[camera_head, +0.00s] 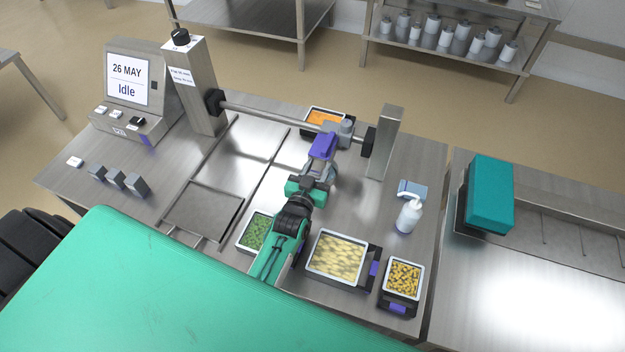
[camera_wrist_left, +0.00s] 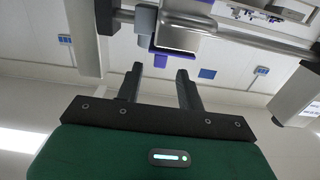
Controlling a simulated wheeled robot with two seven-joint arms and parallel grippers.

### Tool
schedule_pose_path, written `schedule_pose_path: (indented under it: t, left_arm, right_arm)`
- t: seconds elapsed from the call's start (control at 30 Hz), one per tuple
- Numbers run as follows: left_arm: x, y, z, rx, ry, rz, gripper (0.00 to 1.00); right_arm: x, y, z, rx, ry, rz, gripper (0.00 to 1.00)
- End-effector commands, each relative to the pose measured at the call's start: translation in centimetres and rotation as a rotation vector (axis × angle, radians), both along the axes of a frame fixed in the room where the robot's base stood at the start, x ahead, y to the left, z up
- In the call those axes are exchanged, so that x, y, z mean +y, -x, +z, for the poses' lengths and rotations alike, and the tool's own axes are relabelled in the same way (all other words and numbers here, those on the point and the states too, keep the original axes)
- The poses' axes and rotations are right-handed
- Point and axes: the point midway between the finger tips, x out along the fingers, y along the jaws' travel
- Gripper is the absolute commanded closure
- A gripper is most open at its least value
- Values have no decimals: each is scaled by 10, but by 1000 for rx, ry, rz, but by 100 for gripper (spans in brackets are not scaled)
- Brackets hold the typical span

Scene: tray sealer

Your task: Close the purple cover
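A purple part (camera_head: 322,147), seemingly the cover or its handle, sits raised by the horizontal metal bar (camera_head: 270,114) of the sealer. In the left wrist view, purple parts (camera_wrist_left: 175,50) show beside a shiny metal block (camera_wrist_left: 185,28) hanging from the bar. My left gripper (camera_head: 321,169) reaches over the worktop, just in front of the purple part and below it in the picture. In the left wrist view its two fingers (camera_wrist_left: 159,72) stand apart with nothing between them. Whether a fingertip touches the purple part I cannot tell. My right gripper is out of view.
Trays of green (camera_head: 256,232), pale yellow (camera_head: 338,256) and mixed yellow food (camera_head: 402,277) stand along the front. An orange tray (camera_head: 324,117) is behind the bar. A white bottle (camera_head: 408,216) stands right. The control screen (camera_head: 128,78) reads "Idle".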

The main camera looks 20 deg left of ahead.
Motion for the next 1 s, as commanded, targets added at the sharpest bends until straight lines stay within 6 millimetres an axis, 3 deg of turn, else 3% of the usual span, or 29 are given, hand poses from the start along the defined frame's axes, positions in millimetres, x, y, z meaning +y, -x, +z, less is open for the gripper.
schedule_pose_path:
  t: [0.1,0.3,1.0]
  left_arm:
    - [-1,18,-2,1,0,0,62]
    - [-2,33,-1,0,0,0,62]
    - [-2,36,0,0,0,0,62]
  right_arm:
    - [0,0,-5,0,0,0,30]
    - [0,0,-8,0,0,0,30]
    - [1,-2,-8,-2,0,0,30]
